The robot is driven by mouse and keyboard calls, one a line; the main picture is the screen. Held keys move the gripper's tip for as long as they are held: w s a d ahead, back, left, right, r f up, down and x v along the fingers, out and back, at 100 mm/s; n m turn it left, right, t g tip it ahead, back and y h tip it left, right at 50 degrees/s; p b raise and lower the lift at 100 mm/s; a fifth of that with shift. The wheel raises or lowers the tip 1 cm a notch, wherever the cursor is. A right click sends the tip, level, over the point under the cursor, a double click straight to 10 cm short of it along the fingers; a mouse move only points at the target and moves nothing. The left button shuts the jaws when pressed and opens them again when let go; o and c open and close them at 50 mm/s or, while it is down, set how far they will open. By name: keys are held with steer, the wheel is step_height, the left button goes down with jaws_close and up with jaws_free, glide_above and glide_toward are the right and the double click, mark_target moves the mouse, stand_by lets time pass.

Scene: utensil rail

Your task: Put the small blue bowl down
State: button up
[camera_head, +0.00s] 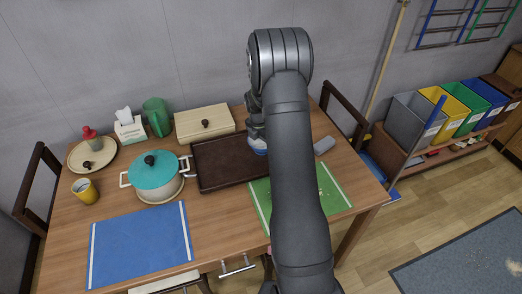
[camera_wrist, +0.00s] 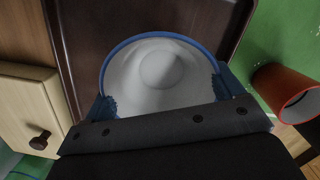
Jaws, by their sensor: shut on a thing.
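The small blue bowl (camera_wrist: 160,65) has a blue rim and a pale inside, and looks empty in the wrist view. My gripper (camera_wrist: 166,94) is shut on it, with a finger at each side of the rim. In the head view the bowl (camera_head: 258,148) shows only in part below my gripper (camera_head: 257,138), beside my arm. It is over the right part of the dark brown tray (camera_head: 215,172), which also shows behind it in the wrist view (camera_wrist: 85,25). I cannot tell whether the bowl touches the tray.
A cream box (camera_head: 204,123) stands behind the tray. A teal-lidded pot (camera_head: 155,172) stands left of it. A green mat (camera_head: 333,194) lies to the right, partly hidden by my arm. An orange-red cup (camera_wrist: 285,92) is close on the right. The blue mat (camera_head: 140,245) is clear.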

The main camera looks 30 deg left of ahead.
steer(key=shift+a+f, duration=0.1)
steer(key=shift+f, duration=2)
steer(key=shift+f, duration=0.15)
steer(key=o, duration=0.9)
step_height(320, 180, up, 12)
steer(key=s, duration=0.1)
steer(key=shift+s+a, duration=0.2)
steer(key=shift+a, duration=0.05)
